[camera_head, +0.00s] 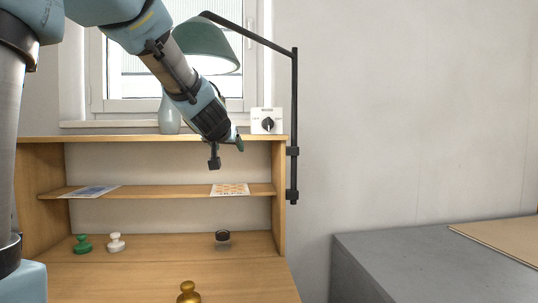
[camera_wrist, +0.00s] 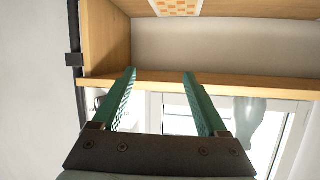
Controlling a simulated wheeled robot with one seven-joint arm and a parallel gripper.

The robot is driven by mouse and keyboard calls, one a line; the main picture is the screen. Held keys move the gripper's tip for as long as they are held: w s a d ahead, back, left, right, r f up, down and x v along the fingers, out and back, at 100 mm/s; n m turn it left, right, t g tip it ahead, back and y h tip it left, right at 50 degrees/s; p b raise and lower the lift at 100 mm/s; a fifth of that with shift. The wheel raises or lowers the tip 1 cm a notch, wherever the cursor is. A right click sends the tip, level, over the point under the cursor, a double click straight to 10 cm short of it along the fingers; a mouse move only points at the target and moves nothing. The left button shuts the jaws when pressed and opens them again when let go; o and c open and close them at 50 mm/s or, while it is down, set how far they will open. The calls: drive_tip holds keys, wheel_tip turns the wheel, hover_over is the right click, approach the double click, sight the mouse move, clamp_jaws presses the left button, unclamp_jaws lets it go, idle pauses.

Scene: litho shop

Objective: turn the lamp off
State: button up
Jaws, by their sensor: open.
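The lamp has a green shade (camera_head: 205,42) on a black jointed arm (camera_head: 294,110) fixed beside the shelf's right end. The underside of the shade looks bright white. A white box with a black knob (camera_head: 267,124) stands on the shelf top near its right end. The knob's exact setting is too small to read. My gripper (camera_head: 227,153) is open and empty, in front of the shelf, left of and lower than the knob box. In the wrist view its two green fingers (camera_wrist: 159,73) are spread apart. A small white patch shows beside the left finger, perhaps part of the box.
A pale vase (camera_head: 169,115) stands on the wooden shelf unit's top (camera_head: 90,139), also visible in the wrist view (camera_wrist: 250,122). An orange-patterned card (camera_head: 230,190) lies on the middle shelf. Several small knobbed objects stand lower down. A grey block (camera_head: 400,265) is at right.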

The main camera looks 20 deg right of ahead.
sight(269, 124)
drive_tip(key=s+d+r+n+t+y+b, duration=0.1)
drive_tip(key=s+d+r+n+t+b, duration=0.45)
drive_tip(key=b, duration=1.45)
drive_tip(key=w+d+m, duration=0.1)
drive_tip(key=w+d, duration=0.1)
drive_tip(key=w+d+m, duration=0.1)
drive_tip(key=w+d, duration=0.1)
drive_tip(key=d, duration=0.1)
drive_tip(key=w+d+m+g, duration=0.1)
drive_tip(key=w+d, duration=0.1)
drive_tip(key=w, duration=0.1)
drive_tip(key=shift+d+r, duration=0.25)
drive_tip(key=shift+r, duration=0.05)
clamp_jaws()
